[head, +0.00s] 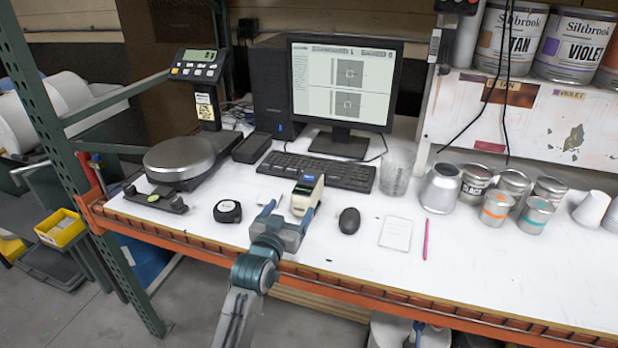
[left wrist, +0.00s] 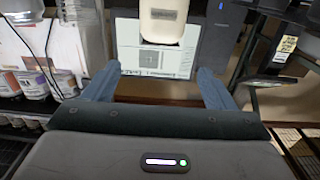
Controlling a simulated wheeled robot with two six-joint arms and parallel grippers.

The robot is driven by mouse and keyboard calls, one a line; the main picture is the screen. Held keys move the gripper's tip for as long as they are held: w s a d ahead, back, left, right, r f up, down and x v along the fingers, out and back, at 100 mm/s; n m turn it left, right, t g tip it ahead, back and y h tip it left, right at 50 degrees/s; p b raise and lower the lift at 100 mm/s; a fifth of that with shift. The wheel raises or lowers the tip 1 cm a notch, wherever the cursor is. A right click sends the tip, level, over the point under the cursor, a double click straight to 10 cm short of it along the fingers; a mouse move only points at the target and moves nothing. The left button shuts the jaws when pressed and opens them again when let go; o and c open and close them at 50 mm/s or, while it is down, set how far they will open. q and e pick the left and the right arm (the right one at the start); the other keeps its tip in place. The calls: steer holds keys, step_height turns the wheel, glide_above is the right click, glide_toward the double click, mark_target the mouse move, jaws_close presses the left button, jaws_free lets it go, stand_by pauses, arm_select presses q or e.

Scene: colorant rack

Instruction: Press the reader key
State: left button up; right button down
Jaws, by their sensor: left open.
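The reader (head: 303,198), a small cream device with a blue side and a dark patch on its front, stands upright on the white bench in front of the keyboard. I cannot make out its key clearly. My left gripper (head: 288,212) is open and empty, just on the near side of the reader, low over the bench's front part. In the left wrist view the gripper (left wrist: 158,68) has its two blue fingers apart, with the cream reader (left wrist: 162,20) beyond and between them at the top edge, partly cut off. My right gripper is not in view.
The keyboard (head: 318,171) and monitor (head: 341,85) stand behind. A scale (head: 180,160) is at the left; several cans (head: 497,208) and a glass beaker (head: 396,172) are at the right.

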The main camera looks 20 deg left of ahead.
arm_select(q)
jaws_close()
stand_by(1.6)
